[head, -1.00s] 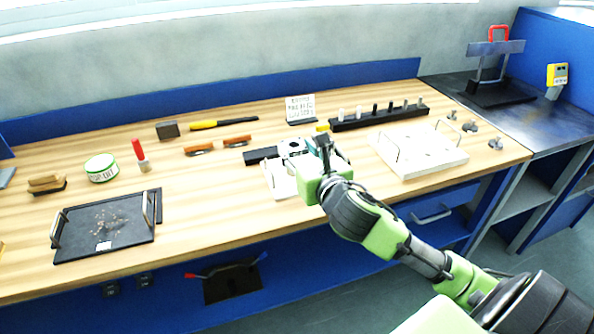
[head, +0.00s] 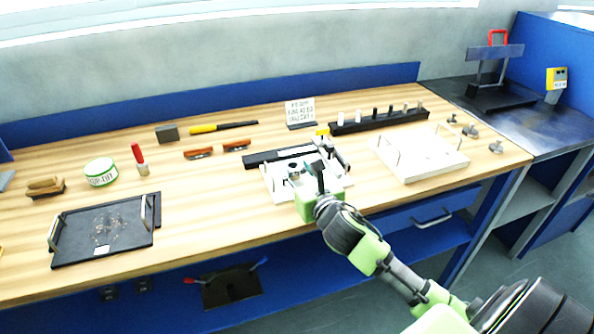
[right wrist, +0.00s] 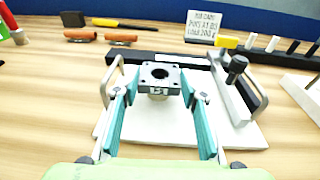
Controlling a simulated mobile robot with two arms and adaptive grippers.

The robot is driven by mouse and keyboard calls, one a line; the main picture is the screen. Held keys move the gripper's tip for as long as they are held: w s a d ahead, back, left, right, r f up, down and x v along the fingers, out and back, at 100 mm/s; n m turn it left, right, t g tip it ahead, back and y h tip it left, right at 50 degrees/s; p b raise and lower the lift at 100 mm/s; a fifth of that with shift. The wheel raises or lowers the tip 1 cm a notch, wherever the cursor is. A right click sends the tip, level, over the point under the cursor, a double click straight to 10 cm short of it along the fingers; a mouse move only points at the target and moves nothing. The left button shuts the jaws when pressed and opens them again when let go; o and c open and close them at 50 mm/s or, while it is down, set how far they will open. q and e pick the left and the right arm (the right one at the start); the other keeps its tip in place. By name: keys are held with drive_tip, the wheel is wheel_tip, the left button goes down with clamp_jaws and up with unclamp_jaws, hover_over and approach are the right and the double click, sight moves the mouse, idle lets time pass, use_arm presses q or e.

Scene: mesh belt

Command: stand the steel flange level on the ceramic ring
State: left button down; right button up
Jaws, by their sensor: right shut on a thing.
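The steel flange (right wrist: 160,77) is a dark grey square plate with a round centre hole and small corner holes. It sits between the teal fingertips of my right gripper (right wrist: 159,83), which is shut on it. The flange looks about level. A pale round piece (right wrist: 158,97), perhaps the ceramic ring, shows just under its near edge; whether they touch I cannot tell. Both are over a white plate (right wrist: 240,134) with metal handles. In the head view my right gripper (head: 310,183) is over this plate and largely hides the flange. My left gripper is out of view.
A black-knobbed clamp (right wrist: 236,68) stands on the plate's right side. A dark bar (head: 262,158) lies behind, with a peg rack (head: 380,121) and sign (head: 300,112) farther back. A second white tray (head: 425,163) is at right. Bare wood lies left of the plate.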

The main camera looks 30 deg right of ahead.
drive_tip(key=o, duration=1.3)
drive_tip(key=shift+f, duration=0.1)
drive_tip(key=shift+o, duration=0.2)
drive_tip(key=shift+r, duration=0.25)
drive_tip(key=shift+s+a+f, duration=0.1)
drive_tip(key=shift+s+a, duration=0.05)
drive_tip(key=shift+s, duration=0.25)
drive_tip(key=v, duration=1.1)
drive_tip(key=shift+s+b, duration=0.15)
drive_tip(key=shift+b, duration=0.25)
